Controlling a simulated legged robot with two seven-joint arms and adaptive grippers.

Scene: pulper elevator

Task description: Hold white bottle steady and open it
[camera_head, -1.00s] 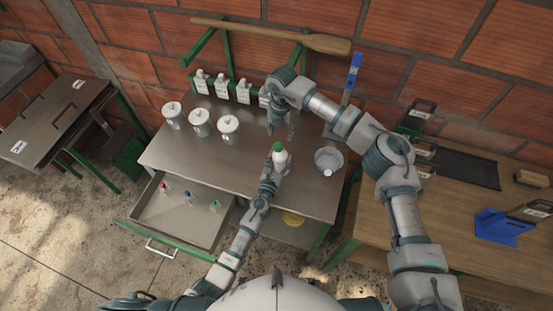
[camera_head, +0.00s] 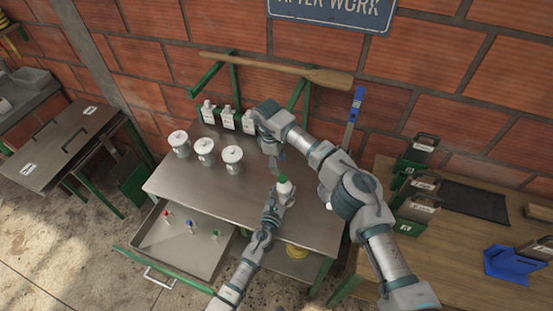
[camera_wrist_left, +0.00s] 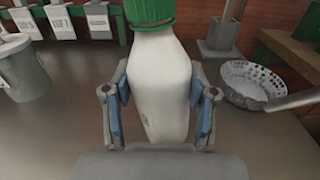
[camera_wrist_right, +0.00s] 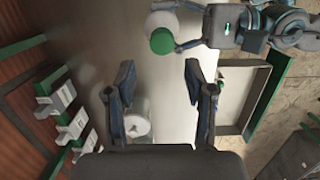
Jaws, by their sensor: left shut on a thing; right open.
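The white bottle (camera_wrist_left: 160,85) has a green cap (camera_wrist_left: 148,12) on top. In the head view the bottle (camera_head: 284,189) stands upright near the right part of the metal table. My left gripper (camera_head: 279,194) is shut around its body from the front; both fingers press its sides in the left wrist view (camera_wrist_left: 160,105). My right gripper (camera_head: 277,165) is open and empty, behind and above the bottle. In the right wrist view its fingers (camera_wrist_right: 158,80) are spread, and the green cap (camera_wrist_right: 161,41) lies beyond them, not between them.
Several white lidded containers (camera_head: 205,150) stand on the metal table (camera_head: 180,185). A perforated metal bowl (camera_wrist_left: 250,82) is right of the bottle. An open drawer (camera_head: 190,250) holds small coloured items. A wooden table (camera_head: 450,240) stands to the right.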

